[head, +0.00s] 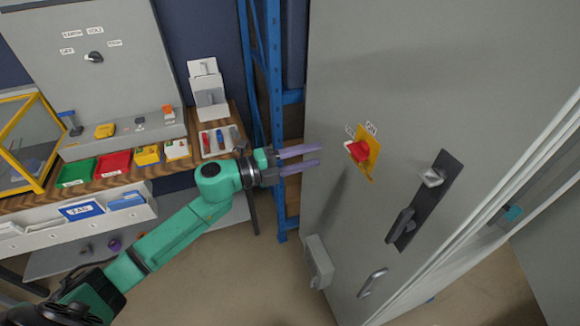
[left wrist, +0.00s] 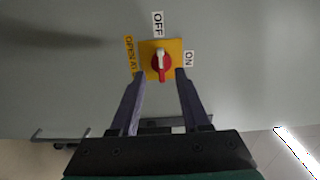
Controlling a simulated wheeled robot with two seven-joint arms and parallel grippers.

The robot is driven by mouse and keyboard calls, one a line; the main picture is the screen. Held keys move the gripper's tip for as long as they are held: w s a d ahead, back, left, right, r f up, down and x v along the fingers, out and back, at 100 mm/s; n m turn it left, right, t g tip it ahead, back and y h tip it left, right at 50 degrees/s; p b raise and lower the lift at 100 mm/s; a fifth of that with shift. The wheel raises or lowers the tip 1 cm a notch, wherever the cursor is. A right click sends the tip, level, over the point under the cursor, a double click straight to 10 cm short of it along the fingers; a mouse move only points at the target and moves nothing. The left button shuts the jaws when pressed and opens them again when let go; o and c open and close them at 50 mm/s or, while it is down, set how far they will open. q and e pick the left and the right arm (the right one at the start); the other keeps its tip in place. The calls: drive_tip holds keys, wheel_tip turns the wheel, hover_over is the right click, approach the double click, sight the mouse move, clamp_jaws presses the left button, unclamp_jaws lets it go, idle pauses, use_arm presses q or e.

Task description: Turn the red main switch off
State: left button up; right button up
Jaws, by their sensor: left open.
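The red main switch (head: 357,152) sits on a yellow plate (head: 372,148) on the grey cabinet door. In the left wrist view, its red knob (left wrist: 162,72) stands upright in the picture, with a pale part at the top, toward the OFF label (left wrist: 158,24). The ON label (left wrist: 189,58) is at the plate's right. My left gripper (head: 318,155) is open and empty, left of the switch and apart from it in the head view. In the left wrist view its fingers (left wrist: 160,72) point at the plate, one either side of the knob. My right gripper is out of view.
The door (head: 420,70) also carries a black latch plate (head: 424,200) and a metal handle (head: 372,283). A blue rack post (head: 274,120) stands left of the door. A wooden bench (head: 110,182) with coloured trays and a grey panel is at the left.

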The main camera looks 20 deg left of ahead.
use_arm(q)
drive_tip(key=b+v, duration=0.1)
drive_tip(key=v, duration=0.4)
drive_tip(key=shift+s+a, duration=0.2)
drive_tip(key=shift+a, duration=0.05)
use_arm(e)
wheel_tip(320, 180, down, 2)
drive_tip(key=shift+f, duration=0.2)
